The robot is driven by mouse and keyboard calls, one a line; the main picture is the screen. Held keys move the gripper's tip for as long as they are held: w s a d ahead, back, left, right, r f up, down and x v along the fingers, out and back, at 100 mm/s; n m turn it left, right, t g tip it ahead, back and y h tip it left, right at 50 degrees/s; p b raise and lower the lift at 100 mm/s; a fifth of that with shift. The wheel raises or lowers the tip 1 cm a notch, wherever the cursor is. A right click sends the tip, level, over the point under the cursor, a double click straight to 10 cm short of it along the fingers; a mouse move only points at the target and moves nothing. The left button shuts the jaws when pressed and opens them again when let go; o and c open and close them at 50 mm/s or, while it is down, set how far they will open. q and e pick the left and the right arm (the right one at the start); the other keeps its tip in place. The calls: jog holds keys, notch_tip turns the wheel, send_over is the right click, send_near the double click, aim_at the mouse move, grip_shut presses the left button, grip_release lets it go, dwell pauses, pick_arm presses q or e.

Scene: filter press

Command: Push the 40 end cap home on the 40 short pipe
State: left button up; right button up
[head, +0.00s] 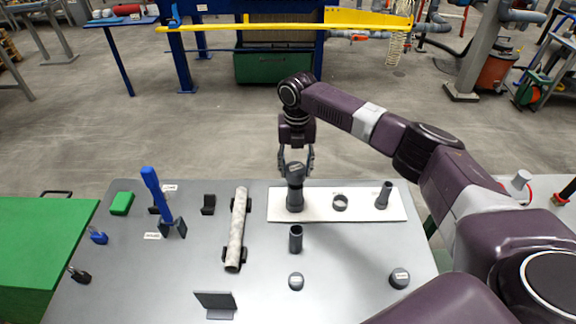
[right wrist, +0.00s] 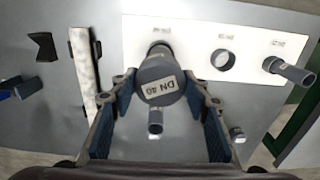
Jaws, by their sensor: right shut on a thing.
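The 40 end cap (head: 296,171) is a dark grey round cap. Its "DN 40" label faces up in the right wrist view (right wrist: 158,85). My right gripper (head: 296,163) is shut on the cap, with one finger on each side. A dark grey short pipe (head: 295,200) stands upright on the white board (head: 318,211), directly under the cap. The cap appears to be at the pipe's top end and hides it, so I cannot tell how far on it sits. My left gripper is not in view.
Another short pipe (head: 295,239) stands in front of the board. Two loose caps lie nearer the front. A long speckled pipe (head: 236,229) lies left of the board, beside a blue tool (head: 158,191).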

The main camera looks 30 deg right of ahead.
aim_at(295, 183)
jog(key=shift+f, duration=0.4)
jog(key=shift+s+f+b, duration=0.1)
jog(key=shift+f+b, duration=0.25)
jog(key=shift+b, duration=0.2)
notch_tip(295, 183, down, 4)
jog(key=b, duration=0.3)
jog(key=shift+r, duration=0.25)
jog(key=shift+f, duration=0.25)
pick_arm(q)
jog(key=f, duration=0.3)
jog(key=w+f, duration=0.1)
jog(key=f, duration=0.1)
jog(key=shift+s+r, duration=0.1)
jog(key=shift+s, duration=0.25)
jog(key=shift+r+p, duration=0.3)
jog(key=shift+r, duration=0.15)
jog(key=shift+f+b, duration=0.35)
pick_arm(e)
jog(key=shift+f, duration=0.6)
